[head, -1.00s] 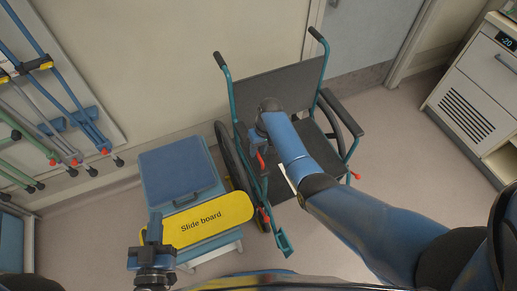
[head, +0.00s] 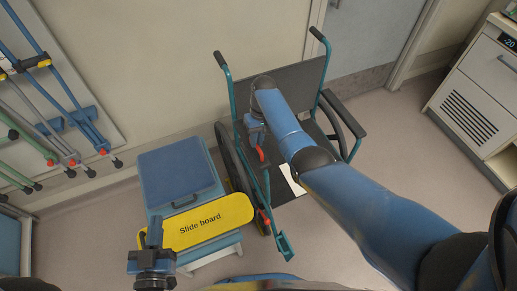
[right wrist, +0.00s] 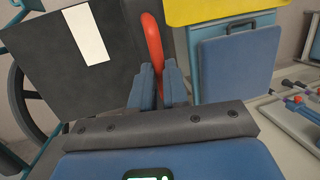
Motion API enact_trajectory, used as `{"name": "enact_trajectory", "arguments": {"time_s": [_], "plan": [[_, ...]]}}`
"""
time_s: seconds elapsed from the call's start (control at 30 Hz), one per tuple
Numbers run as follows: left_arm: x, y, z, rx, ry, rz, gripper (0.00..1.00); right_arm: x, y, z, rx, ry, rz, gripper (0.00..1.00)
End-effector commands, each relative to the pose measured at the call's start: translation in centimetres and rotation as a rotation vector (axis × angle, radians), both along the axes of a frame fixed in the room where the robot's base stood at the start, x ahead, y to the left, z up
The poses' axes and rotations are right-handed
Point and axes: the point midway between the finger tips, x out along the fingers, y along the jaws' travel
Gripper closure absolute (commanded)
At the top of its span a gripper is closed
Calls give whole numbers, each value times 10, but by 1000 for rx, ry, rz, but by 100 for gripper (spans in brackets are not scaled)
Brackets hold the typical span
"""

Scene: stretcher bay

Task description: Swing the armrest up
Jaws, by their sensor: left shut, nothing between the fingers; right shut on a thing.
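The wheelchair (head: 283,92) stands against the wall with a teal frame and dark seat. Its armrest on the picture's right has a black pad (head: 342,113) and lies level. The near-side armrest is largely hidden by my right arm; a dark strip (right wrist: 180,40) beside the seat in the right wrist view may be its pad. My right gripper (head: 257,143) is shut on a red curved handle (right wrist: 153,35) at the chair's left side; its fingers (right wrist: 160,88) close around the handle's lower end. My left gripper (head: 154,232) is shut and empty in front of the slide board.
A white card (head: 291,180) lies on the seat. Crutches (head: 75,90) hang on the left wall. A cabinet (head: 476,95) stands at right; floor between is clear.

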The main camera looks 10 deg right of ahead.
Motion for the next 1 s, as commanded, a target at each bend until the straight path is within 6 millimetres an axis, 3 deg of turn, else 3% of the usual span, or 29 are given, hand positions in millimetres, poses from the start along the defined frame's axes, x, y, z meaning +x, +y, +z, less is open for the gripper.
{"name": "enact_trajectory", "arguments": {"time_s": [0.03, 0.6, 0.8, 1.0], "plan": [[0, 0, -13, 0, 0, 0, 100, 5, 2, 0, -5, 13, 0, 100], [0, 0, -94, 0, 0, 0, 100, 28, 9, 30, -52, 153, -1, 100], [0, 0, -109, 0, 0, 0, 100, 31, 10, 40, -62, 179, -2, 100], [0, 0, -109, 0, 0, 0, 100, 31, 10, 45, -64, 185, -1, 100]]}}
